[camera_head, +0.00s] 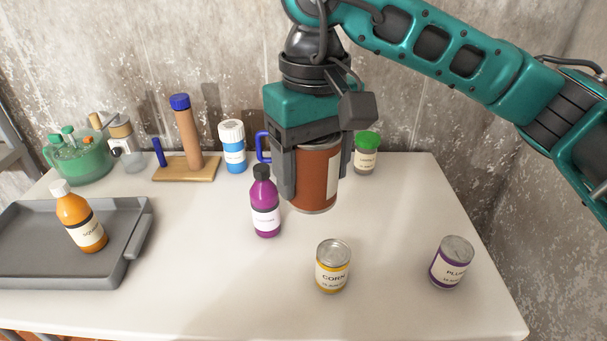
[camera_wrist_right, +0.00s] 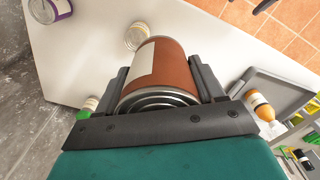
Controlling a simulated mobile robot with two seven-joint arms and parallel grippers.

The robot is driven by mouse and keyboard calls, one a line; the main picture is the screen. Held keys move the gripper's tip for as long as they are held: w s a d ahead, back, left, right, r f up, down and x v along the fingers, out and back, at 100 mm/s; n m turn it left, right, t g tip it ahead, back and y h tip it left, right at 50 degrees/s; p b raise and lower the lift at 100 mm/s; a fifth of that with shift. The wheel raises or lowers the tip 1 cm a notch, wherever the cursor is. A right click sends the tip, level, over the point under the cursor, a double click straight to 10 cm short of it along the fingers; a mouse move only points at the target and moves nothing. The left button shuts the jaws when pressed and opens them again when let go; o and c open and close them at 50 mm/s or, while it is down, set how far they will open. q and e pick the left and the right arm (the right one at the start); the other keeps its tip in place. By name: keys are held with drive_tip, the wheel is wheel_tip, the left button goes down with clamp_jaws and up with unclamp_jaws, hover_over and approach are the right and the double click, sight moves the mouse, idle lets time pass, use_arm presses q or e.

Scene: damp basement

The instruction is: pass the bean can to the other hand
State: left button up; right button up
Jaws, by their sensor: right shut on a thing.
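A brown-red can (camera_head: 317,176) with a pale label hangs upright in my right gripper (camera_head: 311,172), above the white table. Its label text is not readable, so I cannot confirm from print that it is the bean can. In the right wrist view the same can (camera_wrist_right: 168,72) sits between the two dark fingers of the right gripper (camera_wrist_right: 165,85), which are shut on its sides. My left gripper is in neither view.
The white table (camera_head: 390,225) holds a corn can (camera_head: 333,267), a purple-labelled can (camera_head: 451,263), a purple bottle (camera_head: 265,205) and a green-lidded jar (camera_head: 366,155). A grey tray (camera_head: 30,220) with an orange bottle (camera_head: 80,218) is at left.

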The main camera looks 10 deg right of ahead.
drive_tip(key=w+a+m, duration=0.4)
drive_tip(key=a, duration=0.5)
drive_tip(key=shift+w+a, duration=0.25)
drive_tip(key=shift+a, duration=0.1)
drive_tip(key=shift+d, duration=0.15)
drive_tip(key=s+d+f, duration=0.1)
drive_tip(key=d+f, duration=0.6)
drive_tip(key=d, duration=0.2)
drive_tip(key=s+d+f, duration=0.1)
drive_tip(key=d+f, duration=0.6)
drive_tip(key=d, duration=0.3)
drive_tip(key=shift+s, duration=0.35)
drive_tip(key=shift+a, duration=0.1)
